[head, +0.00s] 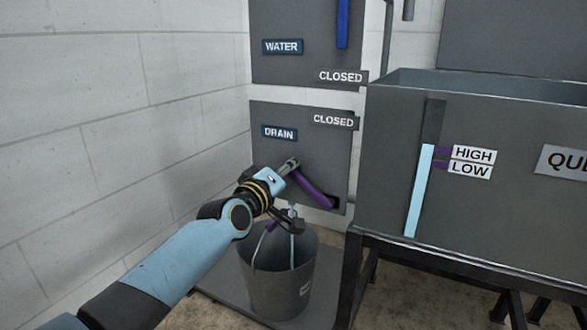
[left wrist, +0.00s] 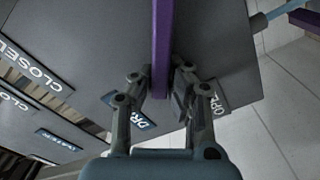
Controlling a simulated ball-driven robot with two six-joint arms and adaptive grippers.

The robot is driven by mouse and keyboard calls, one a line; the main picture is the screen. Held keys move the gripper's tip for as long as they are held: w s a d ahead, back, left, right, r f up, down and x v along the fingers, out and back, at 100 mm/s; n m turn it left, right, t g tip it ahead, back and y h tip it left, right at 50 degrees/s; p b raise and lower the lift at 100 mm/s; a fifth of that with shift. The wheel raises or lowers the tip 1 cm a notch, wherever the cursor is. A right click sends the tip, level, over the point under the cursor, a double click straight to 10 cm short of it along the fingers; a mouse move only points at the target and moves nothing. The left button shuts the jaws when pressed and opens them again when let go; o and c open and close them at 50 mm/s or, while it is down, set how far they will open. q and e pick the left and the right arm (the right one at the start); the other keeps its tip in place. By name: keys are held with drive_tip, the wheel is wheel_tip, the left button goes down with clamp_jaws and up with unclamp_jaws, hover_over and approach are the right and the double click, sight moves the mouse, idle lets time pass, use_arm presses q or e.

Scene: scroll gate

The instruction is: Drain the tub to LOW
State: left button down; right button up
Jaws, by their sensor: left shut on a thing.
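The grey drain panel (head: 270,112) carries a DRAIN label (head: 279,133) and a CLOSED label (head: 333,121) at its upper right. Its purple lever (head: 314,190) slants from lower right up to my left gripper (head: 291,166). My left gripper is shut on the lever. The left wrist view shows the lever (left wrist: 162,45) between the fingers (left wrist: 160,85), with an OPEN label (left wrist: 213,103) close beside. The tub (head: 390,170) has a gauge whose light-blue column (head: 419,190) tops out about at the upper purple marker, by HIGH (head: 474,155); LOW (head: 469,170) is below. My right gripper is out of view.
A grey bucket (head: 277,290) stands on a low platform (head: 215,288) under the drain panel. A light-blue vertical strip, like a water stream, runs into it. The water panel (head: 290,60) with a blue lever (head: 343,22) is above. The tub's dark stand (head: 352,270) is at right.

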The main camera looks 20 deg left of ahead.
use_arm(q)
drive_tip(key=shift+a+f, duration=0.1)
drive_tip(key=shift+f, duration=0.1)
idle(0.3)
drive_tip(key=c, duration=1.3)
unclamp_jaws()
drive_tip(key=shift+s, duration=0.15)
drive_tip(key=shift+s+a, duration=0.1)
drive_tip(key=shift+s, duration=3.5)
